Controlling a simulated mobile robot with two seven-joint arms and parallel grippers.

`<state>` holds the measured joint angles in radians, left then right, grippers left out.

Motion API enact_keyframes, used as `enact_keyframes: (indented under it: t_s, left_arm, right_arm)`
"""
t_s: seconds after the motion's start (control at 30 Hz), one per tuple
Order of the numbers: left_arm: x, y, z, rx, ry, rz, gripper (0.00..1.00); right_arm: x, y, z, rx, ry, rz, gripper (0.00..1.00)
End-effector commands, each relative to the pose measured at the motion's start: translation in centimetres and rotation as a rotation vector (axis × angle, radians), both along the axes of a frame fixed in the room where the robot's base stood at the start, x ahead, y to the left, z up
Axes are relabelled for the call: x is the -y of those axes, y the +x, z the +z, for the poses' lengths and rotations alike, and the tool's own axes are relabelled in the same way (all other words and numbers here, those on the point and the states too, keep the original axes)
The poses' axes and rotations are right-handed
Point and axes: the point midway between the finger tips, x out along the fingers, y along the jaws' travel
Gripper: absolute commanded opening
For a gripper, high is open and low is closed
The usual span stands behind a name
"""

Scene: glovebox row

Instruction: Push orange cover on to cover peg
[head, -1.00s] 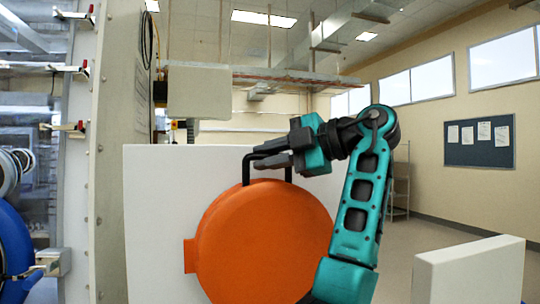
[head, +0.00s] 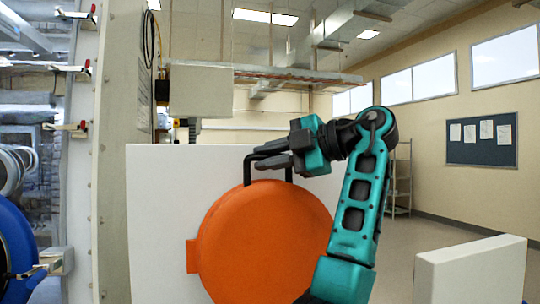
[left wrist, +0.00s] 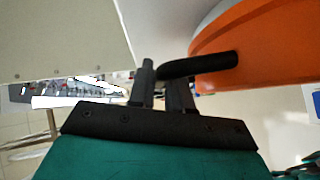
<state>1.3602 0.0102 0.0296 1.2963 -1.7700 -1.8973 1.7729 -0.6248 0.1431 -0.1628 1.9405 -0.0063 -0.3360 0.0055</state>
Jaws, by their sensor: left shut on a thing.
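The round orange cover (head: 262,240) stands upright in the middle of the head view, with a tab on its left edge and a black bar handle (head: 247,172) on top. My left gripper (head: 272,160) is shut on that handle. In the left wrist view the fingers (left wrist: 162,88) close around the dark handle (left wrist: 205,66), and part of the orange cover (left wrist: 270,45) shows at the upper right. I cannot make out the cover peg. My right gripper is not in view.
A white panel (head: 155,220) stands right behind the cover. A tall beige wall edge (head: 112,110) with clamps and a blue round part (head: 15,240) is at the left. A low white block (head: 470,270) is at the lower right. Open floor lies beyond it.

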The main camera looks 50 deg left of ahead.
Motion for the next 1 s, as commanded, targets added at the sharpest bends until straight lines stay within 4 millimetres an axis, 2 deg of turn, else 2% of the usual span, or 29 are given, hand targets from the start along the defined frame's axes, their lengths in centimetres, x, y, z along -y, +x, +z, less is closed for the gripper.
enact_keyframes:
  t_s: [0.1, 0.13, 0.43, 0.77, 0.87, 1.0]
  left_arm:
    - [-0.1, 0.1, -0.1, -0.003, -0.002, -0.001, 0.00]
    - [-0.1, 0.1, -0.1, -0.003, -0.002, -0.001, 0.20]
    - [0.0, 0.0, -0.1, -0.003, -0.001, -0.001, 0.48]
    - [0.4, 0.2, 0.0, -0.003, -0.002, -0.002, 0.48]
    - [1.6, 0.6, 0.3, -0.004, -0.002, -0.003, 0.48]
    - [4.3, 1.6, 1.1, -0.003, 0.000, -0.005, 0.48]
  right_arm:
    - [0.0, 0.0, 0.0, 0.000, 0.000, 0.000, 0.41]
    - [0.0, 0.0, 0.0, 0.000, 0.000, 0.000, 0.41]
    - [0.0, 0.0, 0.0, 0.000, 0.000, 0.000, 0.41]
    - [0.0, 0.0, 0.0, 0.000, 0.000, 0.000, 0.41]
    - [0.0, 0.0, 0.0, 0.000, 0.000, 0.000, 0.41]
    - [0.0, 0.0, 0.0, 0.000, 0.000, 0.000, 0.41]
